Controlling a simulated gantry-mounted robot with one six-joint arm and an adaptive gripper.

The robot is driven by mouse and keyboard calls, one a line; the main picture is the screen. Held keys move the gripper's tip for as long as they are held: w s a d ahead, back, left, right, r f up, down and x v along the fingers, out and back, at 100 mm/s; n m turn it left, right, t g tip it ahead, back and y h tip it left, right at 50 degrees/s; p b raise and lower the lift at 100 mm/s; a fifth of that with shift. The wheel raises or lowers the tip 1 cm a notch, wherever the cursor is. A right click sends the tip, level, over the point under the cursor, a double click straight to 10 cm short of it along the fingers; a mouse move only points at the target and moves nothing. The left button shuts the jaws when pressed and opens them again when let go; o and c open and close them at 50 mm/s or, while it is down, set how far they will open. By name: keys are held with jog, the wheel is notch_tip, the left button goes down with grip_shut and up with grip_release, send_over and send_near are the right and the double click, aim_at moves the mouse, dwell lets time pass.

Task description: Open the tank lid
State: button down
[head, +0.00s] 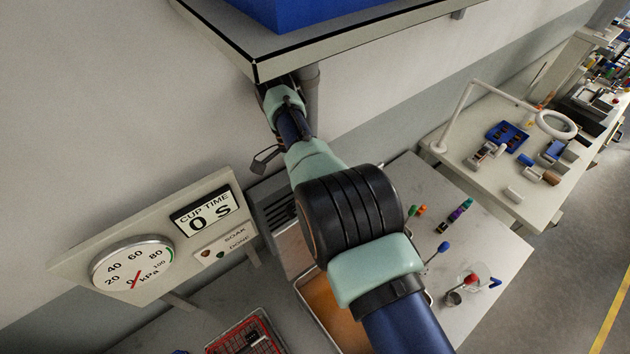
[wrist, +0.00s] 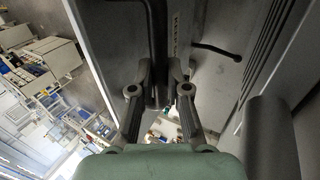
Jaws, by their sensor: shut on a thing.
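In the wrist view, my gripper (wrist: 158,88) has its two fingers closed on a dark bar handle (wrist: 156,50) that runs in from the top of the picture. A broad grey panel (wrist: 110,42) lies behind the handle; I cannot tell for sure that it is the lid. In the head view, a grey slotted housing (head: 273,212), perhaps the tank, stands against the wall, partly hidden by my arm. My arm reaches back above it, to just under the shelf corner. My fingertips and their contact with the handle cannot be made out in the head view.
A shelf (head: 330,48) with a blue bin (head: 300,8) overhangs my arm. A gauge panel (head: 165,240) reads "CUP TIME 0 S". A red basket (head: 243,335) and an orange-filled tray (head: 322,305) stand on the bench below. A dark cylinder (wrist: 268,135) is close on the right in the wrist view.

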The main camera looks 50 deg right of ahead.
jog(key=shift+a+f, duration=0.1)
jog(key=shift+a, duration=0.05)
jog(key=c, duration=1.3)
grip_release()
jog(key=shift+a, duration=0.15)
jog(key=shift+o, duration=0.8)
jog(key=shift+d, duration=0.25)
